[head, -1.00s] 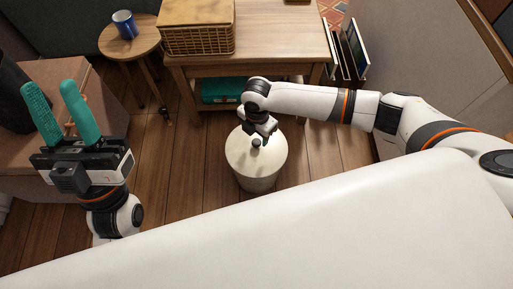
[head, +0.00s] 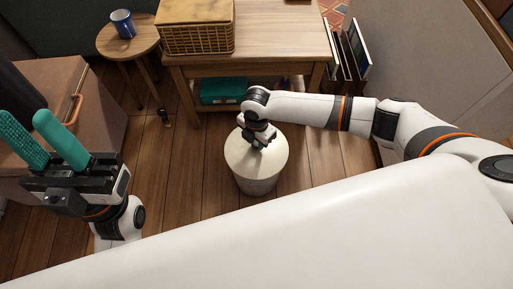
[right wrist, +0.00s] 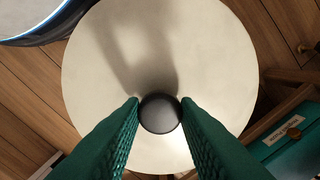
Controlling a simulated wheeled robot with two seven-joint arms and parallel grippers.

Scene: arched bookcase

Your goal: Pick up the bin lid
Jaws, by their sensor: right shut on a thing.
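The bin lid (head: 240,154) is a round cream disc on top of the cream bin (head: 257,186), which stands on the wooden floor. In the right wrist view the lid (right wrist: 205,65) fills the middle, with a dark round knob (right wrist: 160,113) on it. My right gripper (right wrist: 160,112) has its green fingers on both sides of the knob and is shut on it. In the head view the right gripper (head: 260,143) is over the lid and hides the knob. The lid appears to rest on the bin. My left gripper (head: 45,145) is open and empty at the left.
A wooden table (head: 285,35) with a wicker basket (head: 197,38) stands behind the bin. A round stool (head: 130,42) holds a blue mug (head: 123,23). A brown chest (head: 75,85) is beside my left gripper. Floor around the bin is clear.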

